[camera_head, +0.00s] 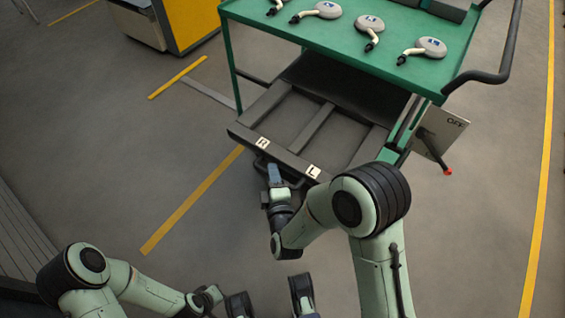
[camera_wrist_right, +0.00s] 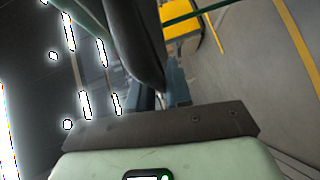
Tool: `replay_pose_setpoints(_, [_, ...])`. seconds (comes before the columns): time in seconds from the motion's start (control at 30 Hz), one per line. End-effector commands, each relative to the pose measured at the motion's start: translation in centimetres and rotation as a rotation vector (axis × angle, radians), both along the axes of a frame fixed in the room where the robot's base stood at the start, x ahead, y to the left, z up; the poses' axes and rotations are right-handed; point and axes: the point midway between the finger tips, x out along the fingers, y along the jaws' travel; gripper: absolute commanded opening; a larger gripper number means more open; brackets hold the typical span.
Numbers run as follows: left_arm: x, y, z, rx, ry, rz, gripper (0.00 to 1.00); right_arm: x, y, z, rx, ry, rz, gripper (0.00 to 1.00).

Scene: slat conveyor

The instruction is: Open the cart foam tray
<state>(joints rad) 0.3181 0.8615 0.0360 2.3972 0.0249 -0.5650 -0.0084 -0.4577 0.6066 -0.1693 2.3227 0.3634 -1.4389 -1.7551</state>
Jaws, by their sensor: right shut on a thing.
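The cart's foam tray (camera_head: 318,127) is a dark, shallow drawer under the green cart top, with empty-looking compartments. It sticks out from the cart toward me. Its front edge carries the white labels R and L, and a dark handle (camera_head: 291,168) is below them. My right gripper (camera_head: 273,172) is at the handle, shut on it. In the right wrist view, the dark handle (camera_wrist_right: 135,40) runs up from between the blue fingers (camera_wrist_right: 163,90). My left gripper (camera_head: 270,300) is low in the head view, its two dark fingers apart and empty, away from the tray.
The green cart top (camera_head: 320,40) holds several grey-white devices (camera_head: 369,24) with dark ends. A yellow cabinet (camera_head: 190,22) stands back left. The floor left of the tray is clear.

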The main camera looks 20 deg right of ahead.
Motion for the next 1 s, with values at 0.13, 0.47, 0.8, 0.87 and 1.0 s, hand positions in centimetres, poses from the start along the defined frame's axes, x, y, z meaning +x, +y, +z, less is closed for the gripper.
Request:
replay_pose_setpoints(0.13, [-0.3, -0.1, 0.1, -0.003, 0.007, -0.002, 0.00, -0.6, 0.7, 0.0, 0.001, 0.000, -0.002, 0.00])
replay_pose_setpoints(0.47, [-0.3, -0.1, 0.1, -0.004, 0.009, -0.003, 0.00, -0.7, 0.8, 0.0, 0.001, 0.000, -0.001, 0.00])
replay_pose_setpoints(0.8, [-0.3, -0.1, 0.1, -0.003, 0.008, -0.002, 0.00, -0.7, 0.8, 0.0, 0.001, 0.000, 0.000, 0.39])
replay_pose_setpoints(0.87, [-0.3, -0.1, 0.1, -0.003, 0.008, -0.002, 0.00, -0.7, 0.8, 0.0, 0.001, 0.000, 0.001, 0.39])
replay_pose_setpoints(1.0, [-0.5, -0.2, 0.3, -0.005, 0.013, -0.005, 0.00, -1.6, 1.0, 0.1, 0.001, 0.001, 0.002, 0.39])
